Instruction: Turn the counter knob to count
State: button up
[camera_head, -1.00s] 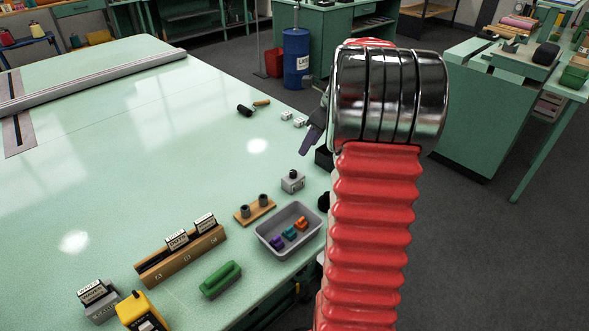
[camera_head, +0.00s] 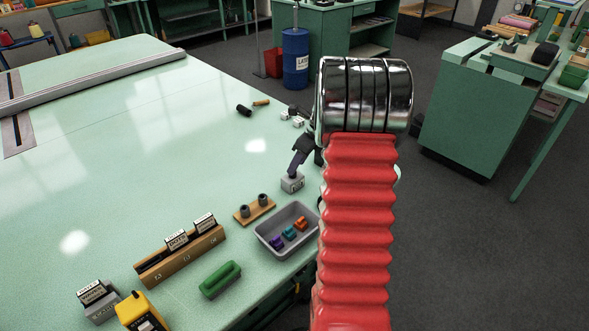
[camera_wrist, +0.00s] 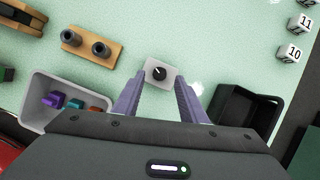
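The counter is a small grey box (camera_head: 292,184) on the green table, right of the wooden block with two dark pegs. In the wrist view its black round knob (camera_wrist: 159,73) with a white pointer line faces up. My gripper (camera_wrist: 160,92) is open, its two purple fingers spread to either side of the counter box in that view. In the head view the fingertips (camera_head: 293,172) reach down close above the box and hide its knob. I cannot tell whether the fingers touch it.
A grey tray (camera_head: 262,236) with small coloured pieces and a wooden peg block (camera_head: 243,216) stand left of the counter. An open black box (camera_wrist: 244,116) lies right of it in the wrist view. White number blocks (camera_wrist: 290,53) sit farther right.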

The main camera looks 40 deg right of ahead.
jog(key=shift+x, duration=1.8)
jog(key=shift+c, duration=0.4)
grip_shut()
